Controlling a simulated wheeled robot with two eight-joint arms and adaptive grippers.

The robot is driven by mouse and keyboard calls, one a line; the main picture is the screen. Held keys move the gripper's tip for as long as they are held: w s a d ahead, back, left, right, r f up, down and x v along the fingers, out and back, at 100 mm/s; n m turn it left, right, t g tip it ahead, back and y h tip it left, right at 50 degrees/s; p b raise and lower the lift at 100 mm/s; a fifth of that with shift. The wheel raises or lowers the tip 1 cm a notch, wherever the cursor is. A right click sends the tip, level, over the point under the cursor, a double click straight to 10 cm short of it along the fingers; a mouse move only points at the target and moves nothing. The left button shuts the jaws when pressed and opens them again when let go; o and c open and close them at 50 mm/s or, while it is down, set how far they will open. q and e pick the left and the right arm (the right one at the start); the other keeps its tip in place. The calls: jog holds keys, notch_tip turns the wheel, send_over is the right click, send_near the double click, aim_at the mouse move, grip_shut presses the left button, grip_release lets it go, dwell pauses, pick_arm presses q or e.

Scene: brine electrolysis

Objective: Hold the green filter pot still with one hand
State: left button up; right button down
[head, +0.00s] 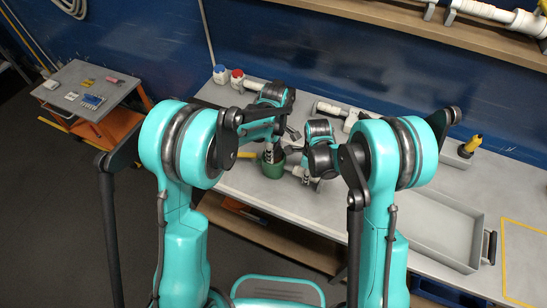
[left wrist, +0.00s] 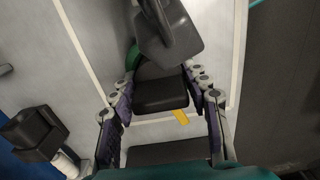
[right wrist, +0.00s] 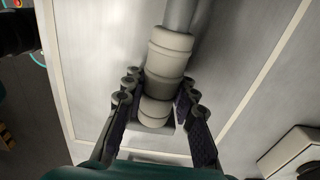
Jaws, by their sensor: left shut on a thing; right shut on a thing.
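The green filter pot (head: 272,168) stands on the bench in the head view, with a pale metallic part above its mouth. A small green piece (left wrist: 132,56), probably the pot, shows at the left fingertips in the left wrist view. My left gripper (head: 275,138) is above the pot; its fingers close around a dark block (left wrist: 160,95), whose link to the pot I cannot tell. My right gripper (head: 303,172) is beside the pot on its right, shut on a cream ribbed cylinder (right wrist: 168,65) with a grey tube. Much of the pot is hidden.
A yellow handle-like piece (head: 247,155) lies left of the pot. Blue- and red-topped jars (head: 237,78) stand at the back left. A grey tray (head: 435,225) and a yellow-topped bottle (head: 469,146) are at the right. A side cart (head: 85,90) is far left.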

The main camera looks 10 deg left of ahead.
pick_arm(q)
jog(key=shift+r, duration=4.55)
pick_arm(e)
jog(key=c, duration=1.1)
grip_release()
jog(key=shift+c, duration=0.2)
notch_tip(320, 180, up, 12)
jog(key=shift+r, duration=0.1)
